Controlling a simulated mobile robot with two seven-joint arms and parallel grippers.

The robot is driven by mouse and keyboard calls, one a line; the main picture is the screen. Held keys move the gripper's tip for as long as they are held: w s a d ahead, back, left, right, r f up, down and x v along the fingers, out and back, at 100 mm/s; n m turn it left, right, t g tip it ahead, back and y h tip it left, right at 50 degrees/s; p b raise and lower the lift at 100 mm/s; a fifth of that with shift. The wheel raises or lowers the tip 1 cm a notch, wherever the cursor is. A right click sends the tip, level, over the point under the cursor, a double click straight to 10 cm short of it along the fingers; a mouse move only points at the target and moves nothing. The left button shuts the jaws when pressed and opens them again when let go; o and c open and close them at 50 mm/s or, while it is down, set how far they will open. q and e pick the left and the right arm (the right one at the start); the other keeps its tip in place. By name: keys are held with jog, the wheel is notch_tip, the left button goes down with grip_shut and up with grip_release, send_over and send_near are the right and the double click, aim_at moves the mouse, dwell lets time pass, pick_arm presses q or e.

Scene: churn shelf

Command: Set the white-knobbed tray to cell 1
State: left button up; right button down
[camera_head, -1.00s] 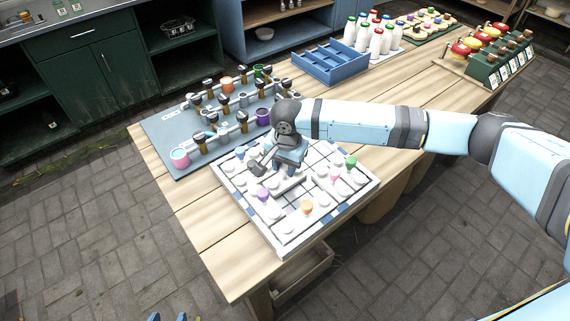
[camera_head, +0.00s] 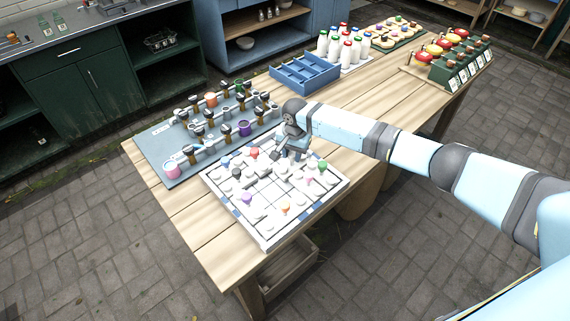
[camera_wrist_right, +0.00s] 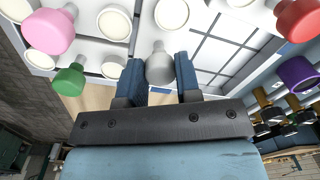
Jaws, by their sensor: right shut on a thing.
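A white tray board (camera_head: 309,212) with a raised rim lies on the wooden table, full of flat trays with white discs and some coloured knobs. My right gripper (camera_head: 290,157) is low over the board's back right edge. In the right wrist view, its blue fingers (camera_wrist_right: 155,78) are closed around a pale grey-white knob (camera_wrist_right: 160,62). That knob is hidden behind the gripper in the head view. A green knob (camera_head: 322,166), pink knob (camera_head: 308,181) and red knob (camera_head: 254,153) stand near. Bare grid cells (camera_wrist_right: 217,48) show beside the held knob. I cannot read any cell number.
Behind the board is a grey rack board (camera_head: 160,145) with cups and dark-topped posts, close to my gripper. A blue divided crate (camera_head: 305,78), white bottles (camera_head: 345,45) and a green box row (camera_head: 460,72) stand farther back. The near left table strip is clear.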

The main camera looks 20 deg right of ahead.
jog(key=shift+w+d+r, duration=0.25)
jog(key=shift+w+d, duration=0.1)
jog(key=shift+d, duration=0.2)
pick_arm(q)
jog(key=shift+w+a+r, duration=0.1)
jog(key=shift+w+r, duration=0.5)
pick_arm(e)
jog(key=shift+w+d, duration=0.1)
jog(key=shift+d, duration=0.1)
jog(key=c, duration=1)
grip_release()
jog(key=shift+o, duration=1)
jog(key=shift+f, duration=0.2)
jog(key=shift+r, duration=0.25)
pick_arm(q)
jog(key=shift+s+d+f+b, duration=0.1)
jog(key=shift+d+f+b, duration=0.1)
jog(key=shift+f+b, duration=0.3)
pick_arm(e)
notch_tip(320, 180, up, 13)
jog(key=shift+s+d+r, duration=0.2)
jog(key=shift+s+d, duration=0.05)
jog(key=shift+s, duration=0.05)
